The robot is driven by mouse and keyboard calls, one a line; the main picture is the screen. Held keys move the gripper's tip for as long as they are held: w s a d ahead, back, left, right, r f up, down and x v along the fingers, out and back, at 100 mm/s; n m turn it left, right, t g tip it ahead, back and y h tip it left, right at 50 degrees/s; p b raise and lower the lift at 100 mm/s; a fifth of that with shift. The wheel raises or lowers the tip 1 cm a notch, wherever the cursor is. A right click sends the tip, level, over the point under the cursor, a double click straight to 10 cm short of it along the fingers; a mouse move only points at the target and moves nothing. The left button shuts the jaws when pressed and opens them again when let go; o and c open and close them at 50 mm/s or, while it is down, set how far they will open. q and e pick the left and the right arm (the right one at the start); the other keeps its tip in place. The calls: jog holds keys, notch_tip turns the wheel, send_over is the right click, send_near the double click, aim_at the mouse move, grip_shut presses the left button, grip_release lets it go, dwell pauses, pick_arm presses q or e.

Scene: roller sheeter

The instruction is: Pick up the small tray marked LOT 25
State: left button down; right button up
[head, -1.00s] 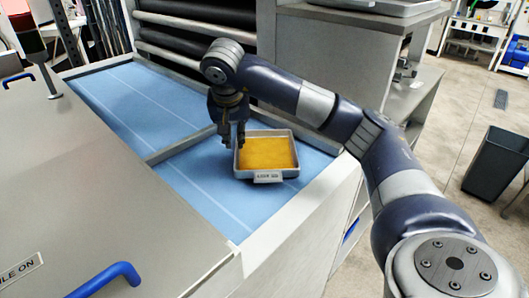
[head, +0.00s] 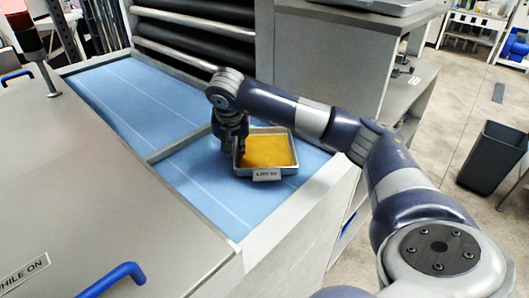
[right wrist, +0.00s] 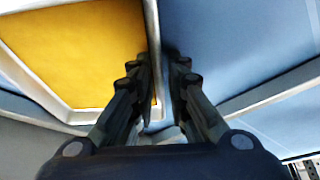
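The small grey tray (head: 266,173) holds a flat yellow-orange slab and has a white front label that seems to read LOT 25. It lies on the blue belt. My right gripper (head: 238,154) is down at the tray's left wall. In the right wrist view, the tray's wall (right wrist: 152,22) runs between the two fingers (right wrist: 161,82), one over the tray's inside and one over the belt. A narrow gap shows between the fingers, so they look open around the wall. My left gripper is not in view.
The blue belt (head: 110,92) has a grey cross bar (head: 180,145) left of the tray and a pale frame edge (head: 290,215) in front. Dark rollers (head: 190,37) stand behind. A grey cover (head: 90,190) with blue handles fills the left.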

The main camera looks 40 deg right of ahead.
jog(key=shift+c, duration=0.6)
grip_shut()
